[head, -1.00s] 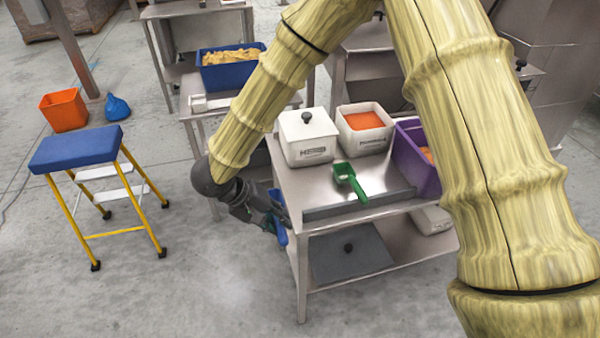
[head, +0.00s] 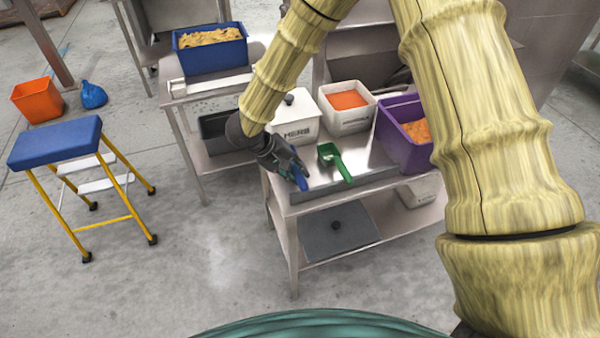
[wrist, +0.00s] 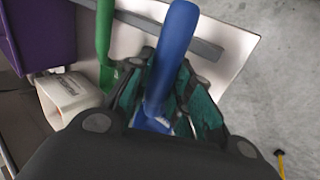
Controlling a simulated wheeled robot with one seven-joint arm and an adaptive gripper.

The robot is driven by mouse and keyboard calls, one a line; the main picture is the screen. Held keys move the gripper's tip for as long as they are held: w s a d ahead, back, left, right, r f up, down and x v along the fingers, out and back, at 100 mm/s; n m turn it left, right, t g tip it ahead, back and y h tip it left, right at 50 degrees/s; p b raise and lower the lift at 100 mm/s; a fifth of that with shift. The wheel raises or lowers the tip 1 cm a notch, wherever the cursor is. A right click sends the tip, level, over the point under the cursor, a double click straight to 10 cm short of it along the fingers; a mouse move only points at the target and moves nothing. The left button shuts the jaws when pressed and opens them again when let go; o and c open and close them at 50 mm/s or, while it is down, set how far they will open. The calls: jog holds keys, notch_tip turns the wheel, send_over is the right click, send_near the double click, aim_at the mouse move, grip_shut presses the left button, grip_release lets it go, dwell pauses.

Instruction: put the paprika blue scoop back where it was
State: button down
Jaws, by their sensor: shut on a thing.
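My gripper (head: 290,166) is shut on the blue scoop (head: 300,180), over the front left part of the steel table (head: 365,174). In the wrist view the blue handle (wrist: 175,50) stands out between the gripper's green-padded fingers (wrist: 165,100); the bowl is mostly hidden. I cannot tell whether the scoop touches the tabletop. A green scoop (head: 335,162) lies just right of my gripper; it also shows in the wrist view (wrist: 104,40). Behind it is an open white bin of orange powder (head: 347,100), its label too small to read surely.
A lidded white bin marked HERB (head: 296,130) stands behind my gripper. A purple bin (head: 405,150) stands at the table's right. A raised lip runs along the table's front. A dark lid (head: 340,235) lies on the lower shelf. A blue step stool (head: 55,142) stands left.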

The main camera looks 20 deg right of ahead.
jog(key=shift+w+d, duration=0.35)
jog(key=shift+d, duration=0.25)
jog(key=shift+w+d+f+p, duration=0.1)
jog(key=shift+d+f+p, duration=0.05)
jog(key=shift+f+p, duration=0.2)
jog(key=shift+w+f+p, duration=0.1)
jog(key=shift+f+p, duration=0.3)
jog(key=shift+f, duration=1.1)
jog(key=c, duration=1.3)
grip_release()
jog(key=shift+f, duration=0.1)
jog(key=b+v, duration=0.2)
jog(key=v, duration=1)
